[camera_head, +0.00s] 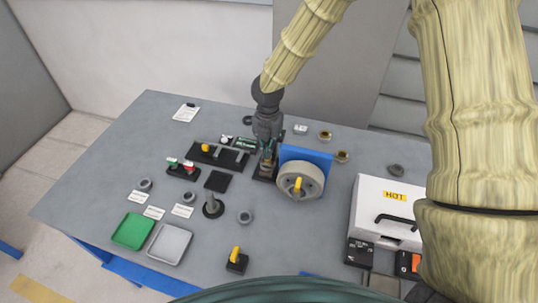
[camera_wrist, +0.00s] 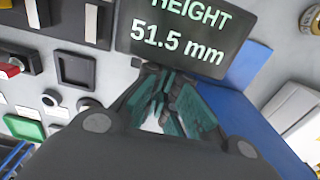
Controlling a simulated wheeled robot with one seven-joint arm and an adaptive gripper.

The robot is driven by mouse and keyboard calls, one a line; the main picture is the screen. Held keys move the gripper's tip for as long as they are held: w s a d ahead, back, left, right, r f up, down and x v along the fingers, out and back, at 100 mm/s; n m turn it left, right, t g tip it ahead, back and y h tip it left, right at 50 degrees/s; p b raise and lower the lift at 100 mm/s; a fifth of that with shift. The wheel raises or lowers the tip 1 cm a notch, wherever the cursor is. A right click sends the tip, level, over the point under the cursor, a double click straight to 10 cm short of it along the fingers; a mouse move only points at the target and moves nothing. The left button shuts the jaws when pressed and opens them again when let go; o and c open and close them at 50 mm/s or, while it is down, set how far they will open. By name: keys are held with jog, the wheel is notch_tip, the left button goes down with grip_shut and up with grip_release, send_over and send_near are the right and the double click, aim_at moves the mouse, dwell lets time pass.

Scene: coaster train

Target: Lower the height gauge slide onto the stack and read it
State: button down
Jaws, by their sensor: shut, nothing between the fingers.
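The height gauge's dark display (camera_wrist: 190,36) fills the top of the wrist view and reads "HEIGHT 51.5 mm" in pale letters. In the head view a small dark display with green lettering (camera_head: 246,144) stands left of my gripper. My gripper (camera_head: 268,153) points down over the gauge's dark base (camera_head: 263,178) at the middle of the table. In the wrist view my gripper (camera_wrist: 160,115) is shut and empty, with its fingers just below the display. The slide and the stack are mostly hidden by my gripper; I cannot tell whether they touch.
A grey wheel (camera_head: 311,184) with a yellow handle and a blue plate (camera_head: 318,156) stand close to the right of my gripper. A white case marked HOT (camera_head: 377,218) is further right. A green tray (camera_head: 133,230) and a grey tray (camera_head: 170,243) lie front left.

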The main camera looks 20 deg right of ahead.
jog(key=shift+f, duration=0.6)
jog(key=shift+r, duration=0.1)
jog(key=shift+r+p, duration=3.05)
jog(key=shift+r, duration=0.35)
notch_tip(320, 180, up, 2)
jog(key=shift+r+p, duration=0.1)
jog(key=shift+p, duration=0.3)
